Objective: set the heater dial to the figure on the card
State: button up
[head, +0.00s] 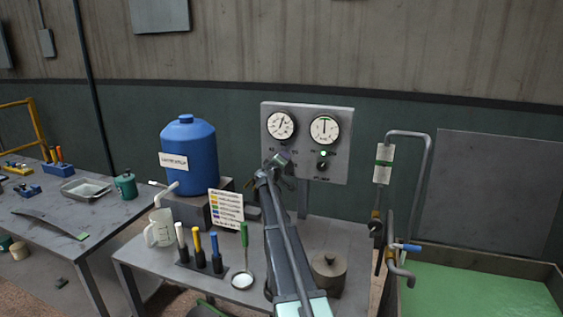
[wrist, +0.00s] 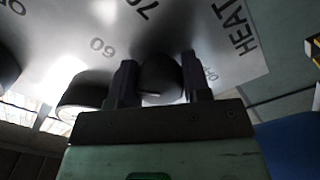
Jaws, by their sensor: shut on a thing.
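The heater panel (head: 305,112) is a grey wall plate with two round gauges. My gripper (head: 281,158) is at its lower left, below the left gauge. In the wrist view my gripper (wrist: 159,66) is shut on a dark round dial (wrist: 162,80), one finger on each side. The dial has a short pale mark; which figure it points to I cannot tell. Printed "60", "70" and part of "HEAT" show on the panel face (wrist: 190,30). In the head view my gripper hides the dial. A card (head: 226,207) with coloured rows stands on the bench; its writing is too small to read.
A second knob (head: 322,166) sits right of my gripper under a lit green lamp (head: 323,153). A blue drum (head: 188,150), a jug (head: 160,228), a rack of coloured-handled tools (head: 200,263) and a brown pot (head: 328,270) stand on the bench. A green-filled tank (head: 475,285) is at right.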

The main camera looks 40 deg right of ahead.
jog(key=o, duration=0.9)
jog(key=shift+a, duration=0.1)
jog(key=v, duration=1)
jog(key=shift+s+a, duration=0.25)
jog(key=shift+f, duration=0.1)
